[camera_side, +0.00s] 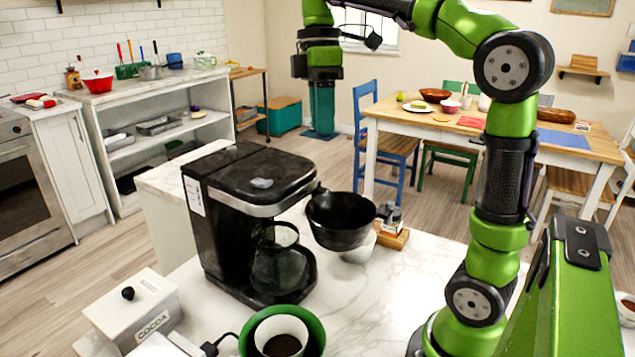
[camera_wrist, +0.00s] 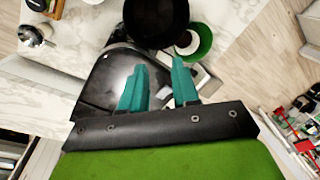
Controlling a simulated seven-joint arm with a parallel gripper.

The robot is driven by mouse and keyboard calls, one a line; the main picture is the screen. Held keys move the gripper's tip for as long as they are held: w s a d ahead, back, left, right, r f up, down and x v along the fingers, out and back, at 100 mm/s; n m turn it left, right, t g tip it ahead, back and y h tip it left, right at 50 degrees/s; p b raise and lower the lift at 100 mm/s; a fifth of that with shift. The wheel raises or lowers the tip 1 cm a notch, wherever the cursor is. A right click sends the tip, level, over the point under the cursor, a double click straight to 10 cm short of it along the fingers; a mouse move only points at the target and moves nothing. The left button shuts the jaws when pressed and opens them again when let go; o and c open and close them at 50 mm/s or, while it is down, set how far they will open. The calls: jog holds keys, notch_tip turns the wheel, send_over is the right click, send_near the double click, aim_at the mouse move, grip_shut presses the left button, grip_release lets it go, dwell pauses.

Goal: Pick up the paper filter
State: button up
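A white round piece with dark brown contents (camera_side: 294,325), which looks like the paper filter, sits inside a green bowl (camera_side: 253,338) at the bottom of the side view. In the wrist view the white piece (camera_wrist: 190,49) shows small inside the green bowl (camera_wrist: 207,42), beyond the fingertips and partly behind a black round basket. My gripper (camera_side: 321,125) points down with teal fingers, high up and well apart from the bowl. In the wrist view my gripper (camera_wrist: 160,66) has its two fingers spread with nothing between them.
A black coffee maker (camera_side: 225,205) with a glass carafe (camera_side: 280,268) stands on the marble counter. Its black basket (camera_side: 340,222) is swung out to the right. A white cocoa box (camera_side: 130,308) sits left of the bowl. The counter right of the coffee maker is partly clear.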

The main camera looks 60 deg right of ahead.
jog(key=shift+d, duration=0.2)
jog(key=shift+c, duration=1.1)
jog(key=w+d+f+n, duration=0.1)
jog(key=d+f+n, duration=0.2)
jog(key=d+f, duration=0.2)
jog(key=w+d+f+n+t+h, duration=0.1)
jog(key=d+f+n, duration=0.2)
jog(key=f, duration=0.9)
jog(key=w+d+f+n, duration=0.1)
jog(key=d+f+n, duration=0.2)
jog(key=d+f, duration=0.5)
jog(key=shift+w+f, duration=0.35)
jog(key=shift+w, duration=0.05)
jog(key=shift+f, duration=2.6)
jog(key=shift+f, duration=0.55)
